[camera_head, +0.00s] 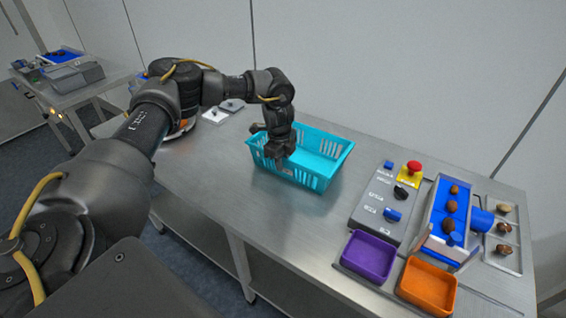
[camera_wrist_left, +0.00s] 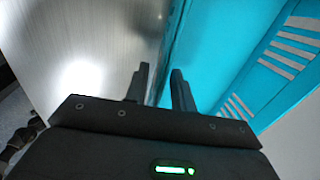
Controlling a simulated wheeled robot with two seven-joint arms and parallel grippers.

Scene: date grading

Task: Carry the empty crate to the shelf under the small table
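The empty turquoise crate (camera_head: 325,148) sits on the steel table, with slotted walls and a bare inside. My left gripper (camera_head: 280,150) points down at the crate's near wall. In the left wrist view, the two fingers of my left gripper (camera_wrist_left: 162,82) stand a narrow gap apart, with the edge of the crate (camera_wrist_left: 215,50) running between them. One finger is on the table side and the other on the crate side. Whether they press on the wall cannot be told. My right gripper is out of view. No small table with a shelf can be clearly made out near the crate.
Right of the crate are a grey control panel (camera_head: 376,212) with a red button (camera_head: 414,167), a purple bin (camera_head: 368,257), an orange bin (camera_head: 428,286) and a blue chute (camera_head: 435,205) with dates. Another table (camera_head: 85,88) stands at the far left. Bare steel (camera_head: 300,225) lies in front of the crate.

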